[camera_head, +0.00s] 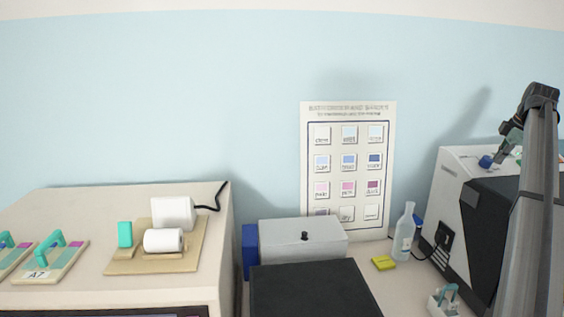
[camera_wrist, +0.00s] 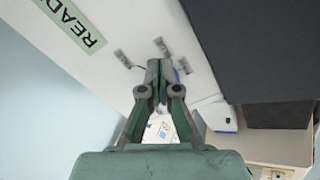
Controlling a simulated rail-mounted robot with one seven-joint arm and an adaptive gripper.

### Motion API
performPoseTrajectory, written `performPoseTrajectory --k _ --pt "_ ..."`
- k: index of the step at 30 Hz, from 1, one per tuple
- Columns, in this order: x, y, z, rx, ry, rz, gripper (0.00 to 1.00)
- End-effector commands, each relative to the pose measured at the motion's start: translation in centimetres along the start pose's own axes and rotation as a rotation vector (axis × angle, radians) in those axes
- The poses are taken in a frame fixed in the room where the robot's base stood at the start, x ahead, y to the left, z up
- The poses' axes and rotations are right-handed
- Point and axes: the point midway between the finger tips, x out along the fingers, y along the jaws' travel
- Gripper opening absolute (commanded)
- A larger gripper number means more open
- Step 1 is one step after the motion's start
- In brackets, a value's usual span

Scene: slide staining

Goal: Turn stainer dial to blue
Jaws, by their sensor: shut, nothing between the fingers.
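The stainer (camera_head: 454,170) is the white and black machine at the right of the head view. Its small blue dial (camera_head: 486,161) sits on the white top. My gripper (camera_head: 502,156) is shut and empty, just right of the dial; I cannot tell whether it touches it. In the wrist view my gripper (camera_wrist: 158,66) points at the white panel (camera_wrist: 110,90), its fingertips among several small grey labels (camera_wrist: 122,58). A sliver of blue shows just right of the fingertips; the fingers hide most of the dial there. The labels are too small to read.
A green READY label (camera_wrist: 72,22) is on the panel. A clear bottle (camera_head: 403,236) and a yellow item (camera_head: 383,263) stand left of the stainer. A colour chart (camera_head: 348,112) is on the wall. A grey box (camera_head: 302,240) stands mid-bench.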

Motion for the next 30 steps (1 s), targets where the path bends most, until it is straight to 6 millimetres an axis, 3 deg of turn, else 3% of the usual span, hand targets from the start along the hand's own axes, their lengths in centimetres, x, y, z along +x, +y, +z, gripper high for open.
performPoseTrajectory --k 21,30 --pt "-0.1 -0.6 0.7 -0.002 0.003 0.0 0.0" --pt "-2.6 -0.5 0.7 -0.001 0.002 0.001 0.0"
